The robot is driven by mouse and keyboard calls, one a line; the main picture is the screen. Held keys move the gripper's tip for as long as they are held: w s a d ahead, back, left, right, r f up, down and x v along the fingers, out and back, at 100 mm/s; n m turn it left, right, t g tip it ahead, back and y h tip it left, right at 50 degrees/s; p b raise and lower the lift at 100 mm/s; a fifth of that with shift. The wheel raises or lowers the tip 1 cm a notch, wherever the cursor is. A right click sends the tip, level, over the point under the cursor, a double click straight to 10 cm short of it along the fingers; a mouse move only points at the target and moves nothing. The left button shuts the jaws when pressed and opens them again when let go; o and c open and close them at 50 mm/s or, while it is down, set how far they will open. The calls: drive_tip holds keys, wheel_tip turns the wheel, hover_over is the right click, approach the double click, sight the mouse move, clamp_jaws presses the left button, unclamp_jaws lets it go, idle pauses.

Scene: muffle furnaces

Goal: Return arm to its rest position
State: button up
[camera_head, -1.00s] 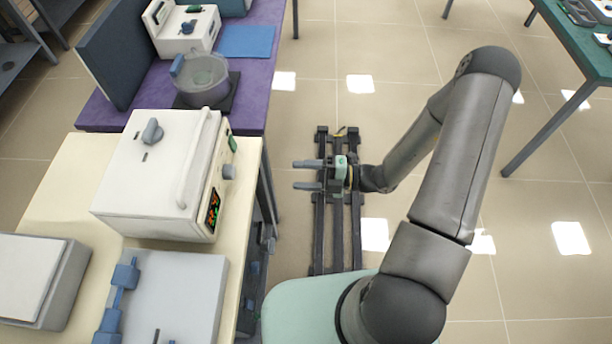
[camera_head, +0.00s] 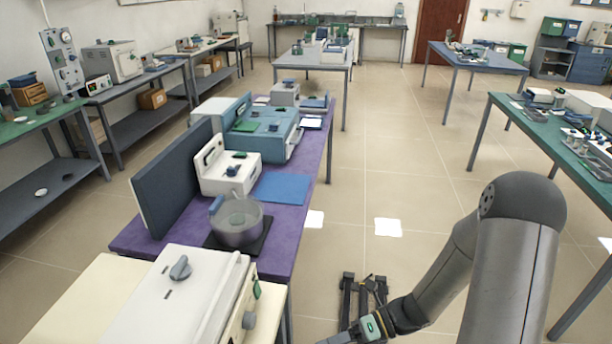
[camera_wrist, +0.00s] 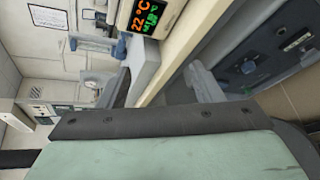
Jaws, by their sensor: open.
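My grey arm rises at the right of the head view and bends down to the left. My gripper (camera_head: 348,337) is low in that view, its fingers pointing left and partly cut off by the bottom edge. It is open, with nothing seen held in it. It is beside the near bench, over the aisle. A white muffle furnace (camera_head: 150,300) stands on the cream bench (camera_head: 80,297) to the left of my gripper. In the wrist view, a lit furnace display (camera_wrist: 147,18) reads 22 °C in orange, with green digits beside it.
A purple bench (camera_head: 275,240) carries a pot (camera_head: 239,224), a blue mat (camera_head: 281,188), a dark upright panel (camera_head: 167,185) and white and teal devices. A green-topped table (camera_head: 540,130) with equipment stands at right.

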drive_tip(key=s+d+r+n+t+h, duration=0.1)
drive_tip(key=s+d+r+n+h, duration=0.2)
drive_tip(key=n, duration=0.6)
drive_tip(key=s+d+r+n+t+h, duration=0.1)
drive_tip(key=s+d+r+n+h, duration=0.2)
drive_tip(key=r+n+h, duration=0.3)
drive_tip(key=s+d+r+n+t+h, duration=0.1)
drive_tip(key=s+d+r+n+h, duration=0.2)
drive_tip(key=n, duration=1.1)
wheel_tip(320, 180, up, 3)
drive_tip(key=shift+s+r+h, duration=0.1)
drive_tip(key=shift+s+h, duration=0.15)
drive_tip(key=shift+h, duration=0.95)
drive_tip(key=shift+d, duration=0.1)
drive_tip(key=shift+c, duration=0.3)
